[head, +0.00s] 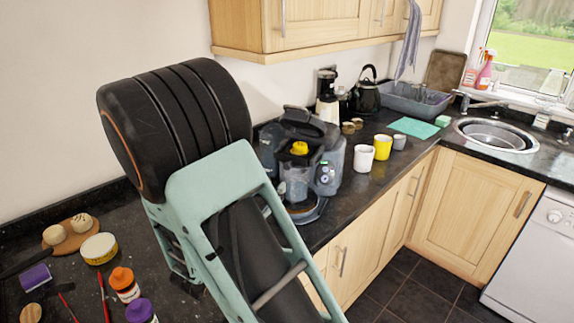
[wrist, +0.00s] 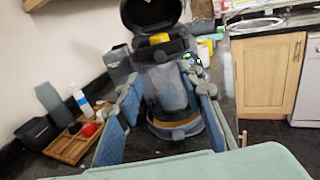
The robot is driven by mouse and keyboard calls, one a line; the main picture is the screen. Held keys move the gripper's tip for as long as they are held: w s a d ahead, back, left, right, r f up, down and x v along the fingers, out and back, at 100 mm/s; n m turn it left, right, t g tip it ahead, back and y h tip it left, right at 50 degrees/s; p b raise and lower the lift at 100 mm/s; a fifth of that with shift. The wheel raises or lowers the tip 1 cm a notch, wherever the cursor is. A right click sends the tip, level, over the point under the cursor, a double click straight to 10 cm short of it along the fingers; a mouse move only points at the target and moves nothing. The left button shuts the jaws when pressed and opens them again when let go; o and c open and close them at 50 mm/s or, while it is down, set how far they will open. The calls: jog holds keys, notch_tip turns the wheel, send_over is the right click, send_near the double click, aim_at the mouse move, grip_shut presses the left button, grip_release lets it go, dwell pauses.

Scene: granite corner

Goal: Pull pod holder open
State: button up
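The coffee machine (head: 325,172) stands on the dark counter, dark grey with a raised black top. A yellow piece (head: 299,148) shows under that top, in what looks like the pod holder area; I cannot tell the holder's exact edges. In the wrist view the machine (wrist: 167,88) is straight ahead, its black lid (wrist: 150,14) up and the yellow piece (wrist: 158,39) below it. My gripper (wrist: 168,90) is open, with its blue-grey fingers apart to the left and right in front of the machine. Nothing shows between them in their hold. In the head view my arm hides the gripper.
A white cup (head: 363,158) and a yellow cup (head: 382,147) stand right of the machine. A black kettle (head: 366,96) is behind. A wooden tray (wrist: 72,143) with items lies left in the wrist view. Wall cupboards (head: 325,25) hang above.

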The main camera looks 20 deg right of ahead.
aim_at(287, 167)
jog(key=p+x, duration=0.1)
jog(key=x, duration=0.9)
jog(key=shift+w, duration=0.15)
jog(key=shift+c, duration=0.2)
grip_shut()
